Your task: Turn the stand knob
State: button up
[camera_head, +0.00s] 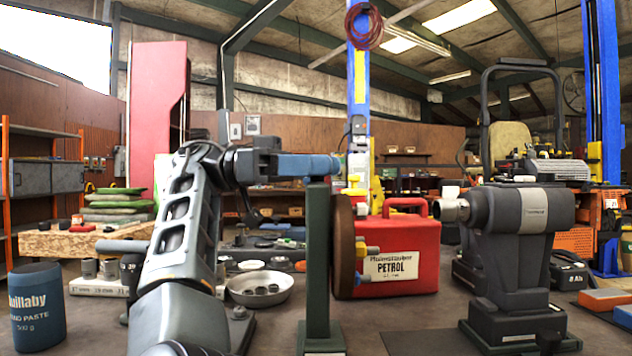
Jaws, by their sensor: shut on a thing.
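A dark green stand post (317,260) rises from a flat foot on the bench, in the middle of the view. Which part is the stand knob, I cannot tell for sure. My arm comes up from the lower left, and my gripper (276,165) points right at the height of the post's top. It is shut on a blue, roughly level piece (312,165) that spans the post's top. The fingertips are not clear.
A red petrol can (400,262) stands right behind the disc. A grey machine (520,220) with a light snout is on the right. A metal bowl (259,288) with small parts lies left of the post. A blue paste tub (37,308) is at far left.

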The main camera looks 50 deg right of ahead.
jog(key=shift+r+m+g+y+b, duration=0.2)
jog(key=shift+m+g+y+b, duration=0.15)
jog(key=shift+m+y, duration=0.25)
jog(key=o, duration=0.8)
jog(key=shift+s, duration=0.15)
jog(key=shift+o, duration=0.5)
jog(key=shift+f, duration=0.1)
jog(key=shift+r, duration=0.45)
jog(key=r, duration=0.2)
jog(key=d+r, duration=0.1)
jog(key=r, duration=0.1)
jog(key=shift+s+p, duration=0.3)
jog(key=shift+p, duration=0.05)
jog(key=s+d+r, duration=0.6)
jog(key=s+d, duration=0.1)
jog(key=shift+d+p, duration=0.35)
jog(key=shift+p, duration=0.05)
jog(key=shift+s, duration=0.1)
